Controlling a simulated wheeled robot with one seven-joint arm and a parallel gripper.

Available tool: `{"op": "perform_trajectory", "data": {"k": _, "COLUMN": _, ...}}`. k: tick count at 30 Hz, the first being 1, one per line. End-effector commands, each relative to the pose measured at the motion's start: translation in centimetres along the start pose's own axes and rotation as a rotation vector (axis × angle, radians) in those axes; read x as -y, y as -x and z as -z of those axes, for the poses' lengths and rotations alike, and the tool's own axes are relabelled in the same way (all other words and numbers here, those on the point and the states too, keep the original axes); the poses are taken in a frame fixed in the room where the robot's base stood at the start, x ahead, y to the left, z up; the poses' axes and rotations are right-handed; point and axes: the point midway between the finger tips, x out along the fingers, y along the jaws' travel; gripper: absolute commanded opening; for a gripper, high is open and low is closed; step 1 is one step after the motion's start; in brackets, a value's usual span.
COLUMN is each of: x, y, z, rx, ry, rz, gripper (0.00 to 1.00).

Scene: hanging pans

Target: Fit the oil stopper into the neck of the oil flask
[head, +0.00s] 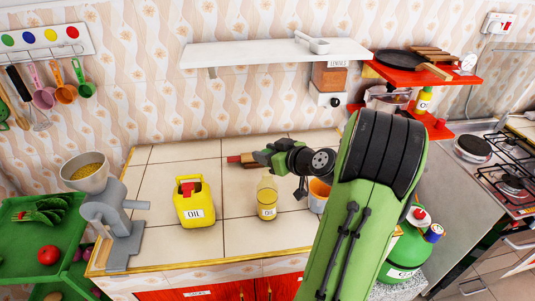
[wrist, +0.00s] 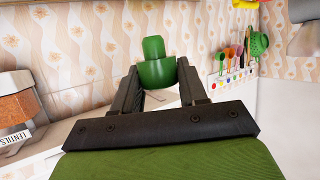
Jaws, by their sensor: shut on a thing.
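The oil stopper (wrist: 155,71) is green, with a narrower part and a wider part. My gripper (wrist: 160,82) is shut on it, one finger on each side, in the wrist view. The oil flask (head: 267,199), clear with yellow oil and an OIL label, stands upright on the counter below my gripper. The stopper is above the flask and apart from it. The flask does not show in the wrist view.
A yellow oil can (head: 194,203) stands left of the flask. A grey grinder (head: 110,220) is further left. An orange-and-white container (head: 318,193) is close on the flask's right. A red-handled item (head: 240,159) lies behind. A white shelf (head: 270,53) hangs above.

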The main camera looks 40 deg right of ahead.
Motion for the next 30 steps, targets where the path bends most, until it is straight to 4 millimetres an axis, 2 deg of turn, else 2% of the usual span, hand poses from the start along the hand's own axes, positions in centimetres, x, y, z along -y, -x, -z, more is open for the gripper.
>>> {"op": "perform_trajectory", "data": {"k": 30, "x": 0.0, "y": -0.4, "z": -0.9, "rx": -0.001, "ry": 0.002, "rz": 0.000, "gripper": 0.14}}
